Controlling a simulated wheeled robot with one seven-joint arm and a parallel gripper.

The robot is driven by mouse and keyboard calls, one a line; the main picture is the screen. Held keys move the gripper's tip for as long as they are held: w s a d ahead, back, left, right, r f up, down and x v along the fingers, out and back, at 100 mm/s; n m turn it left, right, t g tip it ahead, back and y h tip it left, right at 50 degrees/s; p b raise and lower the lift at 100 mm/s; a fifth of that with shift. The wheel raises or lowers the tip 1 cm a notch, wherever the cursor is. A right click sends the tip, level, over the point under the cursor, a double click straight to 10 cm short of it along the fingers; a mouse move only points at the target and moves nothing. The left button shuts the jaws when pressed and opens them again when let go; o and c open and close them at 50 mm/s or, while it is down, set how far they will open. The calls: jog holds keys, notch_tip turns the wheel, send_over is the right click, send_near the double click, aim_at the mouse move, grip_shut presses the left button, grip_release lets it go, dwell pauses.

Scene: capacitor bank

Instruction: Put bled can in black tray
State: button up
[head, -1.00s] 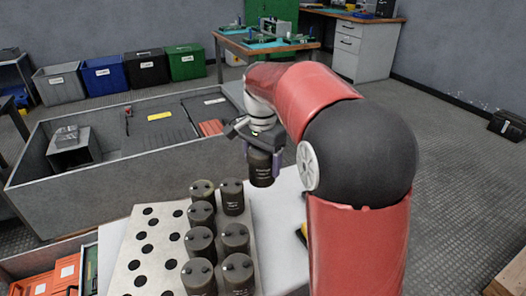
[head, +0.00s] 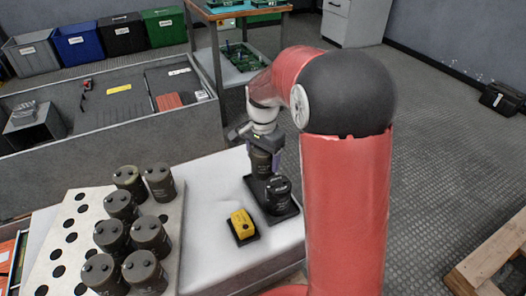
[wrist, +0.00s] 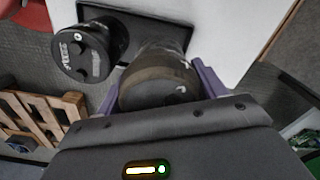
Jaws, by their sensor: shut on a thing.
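My gripper (head: 262,156) is shut on a dark grey-brown can (head: 261,164), held upright between its purple fingers. The held can also shows in the wrist view (wrist: 158,84). It is over the far part of the black tray (head: 289,213), which lies on the white tabletop. I cannot tell whether the can's bottom touches the tray. A second, darker can (head: 278,194) stands in the near part of the tray, beside the held can. In the wrist view the second can (wrist: 84,50) is to the left and the tray (wrist: 138,22) shows behind both cans.
A yellow device (head: 242,223) sits on a small black base left of the tray. Several similar cans (head: 150,236) stand on a plate with holes (head: 72,225) at the left. A grey walled bin (head: 110,130) lies beyond. A wooden pallet (head: 490,255) is on the floor right.

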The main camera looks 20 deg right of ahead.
jog(key=shift+f+b, duration=1.75)
jog(key=shift+f, duration=0.4)
jog(key=shift+f, duration=0.6)
dwell(0.7)
jog(key=o, duration=1.4)
